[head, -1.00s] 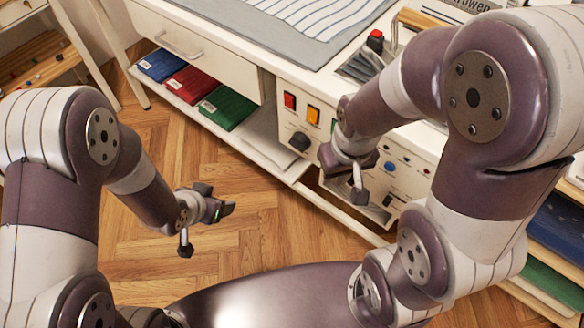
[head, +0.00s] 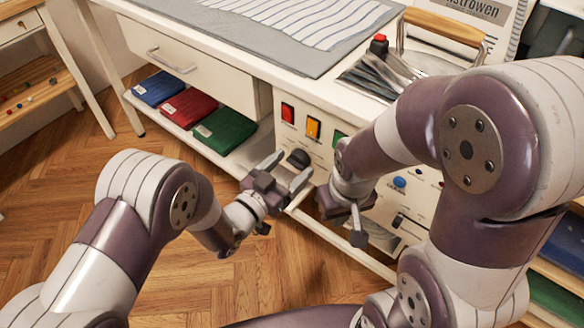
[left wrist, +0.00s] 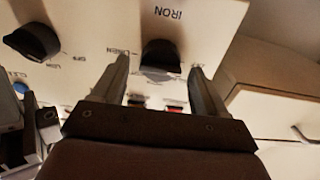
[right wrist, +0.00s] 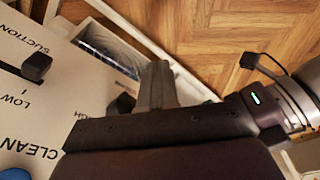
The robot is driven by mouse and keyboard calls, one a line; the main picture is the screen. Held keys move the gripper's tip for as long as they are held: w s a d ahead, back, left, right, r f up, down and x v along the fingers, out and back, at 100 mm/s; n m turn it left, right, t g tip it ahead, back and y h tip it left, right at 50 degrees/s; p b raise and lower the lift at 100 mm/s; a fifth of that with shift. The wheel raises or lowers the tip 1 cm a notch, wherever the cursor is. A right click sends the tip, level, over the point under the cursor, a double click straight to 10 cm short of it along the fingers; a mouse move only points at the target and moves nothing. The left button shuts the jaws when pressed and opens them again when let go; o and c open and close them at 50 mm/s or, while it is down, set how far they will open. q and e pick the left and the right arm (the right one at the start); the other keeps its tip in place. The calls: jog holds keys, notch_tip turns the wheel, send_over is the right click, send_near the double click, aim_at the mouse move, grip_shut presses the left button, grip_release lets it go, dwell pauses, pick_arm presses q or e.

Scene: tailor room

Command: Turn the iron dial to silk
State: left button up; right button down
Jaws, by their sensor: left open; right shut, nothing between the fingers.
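The iron dial (head: 298,158) is a black knob on the white front panel (head: 296,137), below the coloured buttons. In the left wrist view the same dial (left wrist: 160,55) sits under upside-down IRON lettering, with LINEN printed to its left; another label is partly covered by a finger. Its exact setting is unclear. My left gripper (head: 286,170) is open, its fingers pointing at the panel on either side of the dial, apparently not touching it. My right gripper (head: 357,226) is shut and empty, in front of the panel's lower right. It also shows in the right wrist view (right wrist: 157,85).
A second black dial (left wrist: 32,42) is beside the iron dial. Red (head: 287,113) and orange (head: 313,128) buttons are above. A slider (right wrist: 36,66) lies near my right gripper. Folded cloths (head: 224,128) lie on the low shelf. The wooden floor (head: 120,140) is clear.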

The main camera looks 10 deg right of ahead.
pick_arm(q)
jog(key=shift+w+d, duration=0.3)
jog(key=shift+d, duration=0.1)
jog(key=c, duration=1)
jog(key=shift+m, duration=0.4)
jog(key=m+b, duration=0.1)
jog(key=m, duration=0.2)
jog(key=shift+s+f+m, duration=0.1)
jog(key=shift+m, duration=0.2)
jog(key=shift+d+m+b, duration=0.1)
jog(key=shift+m+b, duration=0.3)
jog(key=shift+m, duration=1.8)
